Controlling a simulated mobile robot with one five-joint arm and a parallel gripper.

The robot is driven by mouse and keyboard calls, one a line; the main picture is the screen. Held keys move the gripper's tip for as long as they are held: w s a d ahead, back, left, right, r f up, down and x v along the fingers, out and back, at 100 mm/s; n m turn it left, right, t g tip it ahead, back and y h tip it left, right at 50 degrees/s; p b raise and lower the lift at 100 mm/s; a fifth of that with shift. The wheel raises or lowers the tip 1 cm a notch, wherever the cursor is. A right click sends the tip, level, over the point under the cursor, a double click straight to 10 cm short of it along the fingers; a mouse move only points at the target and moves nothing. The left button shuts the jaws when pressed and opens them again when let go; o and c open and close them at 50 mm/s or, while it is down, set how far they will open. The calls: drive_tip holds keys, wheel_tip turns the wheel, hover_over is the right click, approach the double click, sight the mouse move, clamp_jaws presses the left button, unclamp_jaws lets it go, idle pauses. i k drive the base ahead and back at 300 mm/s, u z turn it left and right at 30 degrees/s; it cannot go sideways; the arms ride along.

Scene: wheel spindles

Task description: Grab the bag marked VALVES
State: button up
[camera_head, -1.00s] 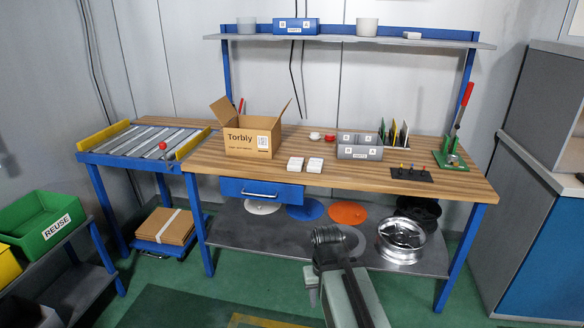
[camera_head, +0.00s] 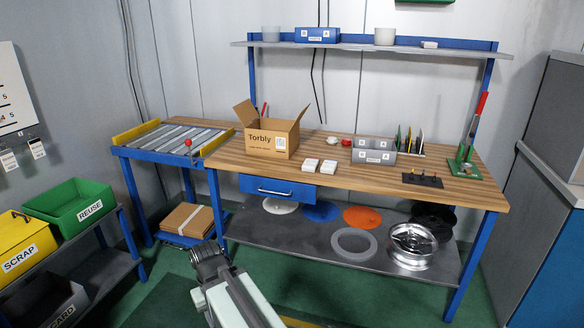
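Two small white packets (camera_head: 310,163) lie side by side on the wooden workbench top (camera_head: 230,160), right of the cardboard box. Their print is too small to read, so I cannot tell whether either is the bag marked VALVES. No readable VALVES label shows elsewhere. My gripper (camera_head: 209,258) is at the end of my arm, low in front of the bench and well apart from the packets. Its fingers are too dark and small to tell whether they are open or shut.
An open cardboard box (camera_head: 270,137) marked Torbly, a grey divided bin (camera_head: 374,152) and a red-handled press (camera_head: 466,165) stand on the bench. A drawer (camera_head: 278,190) sits beneath. Yellow (camera_head: 25,246) and green (camera_head: 72,206) bins are at left. Green floor is clear in front.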

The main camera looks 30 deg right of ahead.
sight(309, 165)
drive_tip(key=i, duration=0.85)
drive_tip(key=u, duration=0.05)
